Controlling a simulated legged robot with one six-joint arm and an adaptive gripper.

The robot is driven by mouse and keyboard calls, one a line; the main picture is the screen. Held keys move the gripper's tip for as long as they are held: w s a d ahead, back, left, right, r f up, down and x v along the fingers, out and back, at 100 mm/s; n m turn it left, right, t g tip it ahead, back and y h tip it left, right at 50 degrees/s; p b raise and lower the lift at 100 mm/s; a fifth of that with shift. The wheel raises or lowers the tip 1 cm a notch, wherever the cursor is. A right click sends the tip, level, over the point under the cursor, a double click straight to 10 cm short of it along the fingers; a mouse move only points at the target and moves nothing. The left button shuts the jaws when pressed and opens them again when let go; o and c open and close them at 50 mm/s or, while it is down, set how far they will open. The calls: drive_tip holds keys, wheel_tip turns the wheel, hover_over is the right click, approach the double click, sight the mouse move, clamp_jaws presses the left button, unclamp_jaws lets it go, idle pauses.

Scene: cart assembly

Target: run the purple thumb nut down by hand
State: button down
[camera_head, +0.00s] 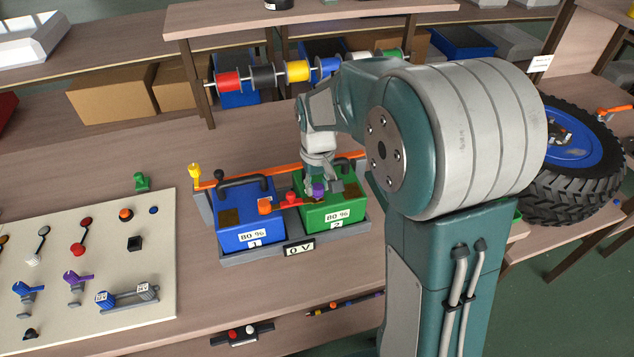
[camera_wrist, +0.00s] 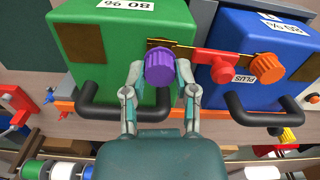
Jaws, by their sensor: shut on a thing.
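The purple thumb nut (camera_wrist: 160,67) sits on the end of a link bar on top of the green battery (camera_wrist: 110,40). My gripper (camera_wrist: 160,78) has its two fingers closed on the sides of the nut. In the head view my gripper (camera_head: 319,180) reaches down over the green battery (camera_head: 335,206), and the purple nut (camera_head: 318,190) shows between the fingers. The red link piece (camera_wrist: 215,63) runs from the nut towards the blue battery (camera_wrist: 247,97), where an orange nut (camera_wrist: 270,67) sits. The threads under the purple nut are hidden.
Both batteries stand in a grey tray (camera_head: 235,260) with a "0 V" label. Black handles (camera_head: 246,181) rise close to the gripper. An orange bar (camera_head: 270,169) runs behind. A control panel (camera_head: 150,230) lies left and a wheel (camera_head: 575,160) stands right.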

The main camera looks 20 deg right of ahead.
drive_tip(key=shift+f, duration=0.7)
